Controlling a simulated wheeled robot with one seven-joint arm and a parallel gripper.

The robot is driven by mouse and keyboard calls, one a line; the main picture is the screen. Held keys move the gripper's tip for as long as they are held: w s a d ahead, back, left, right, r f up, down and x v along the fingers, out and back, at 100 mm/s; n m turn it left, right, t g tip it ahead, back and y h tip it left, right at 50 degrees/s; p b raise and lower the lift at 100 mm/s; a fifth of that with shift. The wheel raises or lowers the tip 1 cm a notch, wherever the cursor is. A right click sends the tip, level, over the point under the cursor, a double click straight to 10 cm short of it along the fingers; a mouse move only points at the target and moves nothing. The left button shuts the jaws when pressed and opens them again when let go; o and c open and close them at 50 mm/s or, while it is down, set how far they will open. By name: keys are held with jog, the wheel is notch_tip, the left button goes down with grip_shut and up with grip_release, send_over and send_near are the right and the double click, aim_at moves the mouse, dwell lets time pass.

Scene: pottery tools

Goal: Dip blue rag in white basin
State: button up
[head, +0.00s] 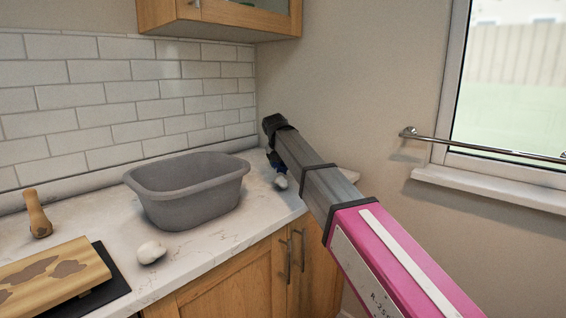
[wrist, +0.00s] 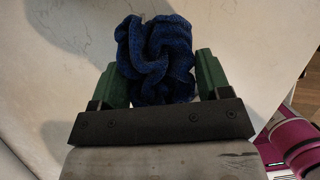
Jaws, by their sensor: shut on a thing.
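A crumpled dark blue rag (wrist: 155,50) is between the green fingers of my gripper (wrist: 160,72) in the wrist view. The gripper is shut on it, with pale countertop behind. In the head view my gripper (head: 276,164) is at the right end of the counter, to the right of the basin, and the rag is mostly hidden by my arm. The basin (head: 190,207) looks grey rather than white in the head view. It stands upright on the counter against the tiled wall. Its floor is hidden by the near wall, so I cannot tell whether it holds water.
A white lump (head: 151,252) lies in front of the basin, and another (head: 281,182) lies below my gripper. A wooden tool (head: 39,214) and a wooden board (head: 52,278) on a black mat (head: 112,276) are at left. A wall cabinet (head: 222,16) hangs above.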

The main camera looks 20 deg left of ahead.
aim_at(283, 172)
jog(key=shift+f, duration=1.65)
jog(key=o, duration=0.3)
jog(key=shift+r, duration=0.55)
jog(key=c, duration=0.3)
jog(key=shift+c, duration=0.2)
jog(key=shift+r, duration=0.1)
